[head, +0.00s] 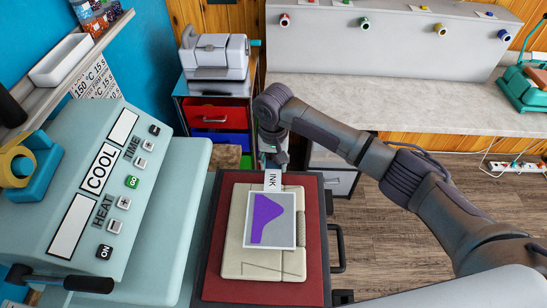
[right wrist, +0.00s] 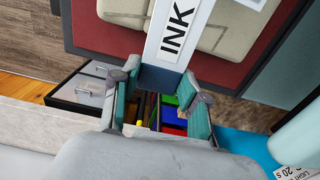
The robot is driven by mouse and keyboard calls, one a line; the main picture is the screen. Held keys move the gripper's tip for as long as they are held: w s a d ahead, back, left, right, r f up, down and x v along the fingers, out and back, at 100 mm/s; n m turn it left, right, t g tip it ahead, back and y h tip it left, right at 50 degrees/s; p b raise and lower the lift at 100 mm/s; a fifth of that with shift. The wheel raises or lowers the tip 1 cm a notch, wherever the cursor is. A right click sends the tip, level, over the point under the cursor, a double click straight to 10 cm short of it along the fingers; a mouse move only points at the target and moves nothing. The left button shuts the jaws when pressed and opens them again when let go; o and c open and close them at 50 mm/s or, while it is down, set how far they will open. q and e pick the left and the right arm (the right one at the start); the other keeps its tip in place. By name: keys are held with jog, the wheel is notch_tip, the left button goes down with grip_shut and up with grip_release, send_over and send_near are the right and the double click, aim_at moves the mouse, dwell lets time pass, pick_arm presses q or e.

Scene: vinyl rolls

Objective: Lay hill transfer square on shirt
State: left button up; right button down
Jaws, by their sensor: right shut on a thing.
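The hill transfer square (head: 282,233) is a pale grey sheet with a purple hill shape and a white tab marked INK (head: 272,180). In the head view it lies over the middle of the folded beige shirt (head: 236,262); I cannot tell whether it touches the cloth or hovers just above. The shirt lies on the red pad (head: 216,286) of the press. My right gripper (head: 272,163) is at the pad's far edge, shut on the tab. The right wrist view shows the tab (right wrist: 178,35) between its fingers (right wrist: 165,90). My left gripper is not in view.
The teal heat press (head: 60,200), with a display reading COOL, stands at the left of the pad. A drawer cart (head: 215,115) with a grey machine (head: 213,58) stands behind. A grey counter (head: 400,100) runs along the back right.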

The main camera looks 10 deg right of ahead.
notch_tip(320, 180, down, 4)
jog(key=shift+r, duration=0.2)
jog(key=shift+a+f, duration=0.15)
jog(key=shift+f, duration=0.1)
jog(key=shift+w+a+r, duration=0.1)
jog(key=shift+a, duration=0.35)
jog(key=shift+w+a+b, duration=0.15)
jog(key=shift+a+b, duration=0.05)
jog(key=shift+a, duration=0.5)
jog(key=shift+w+a+b, duration=0.15)
jog(key=shift+a, duration=0.5)
jog(key=c, duration=0.5)
grip_release()
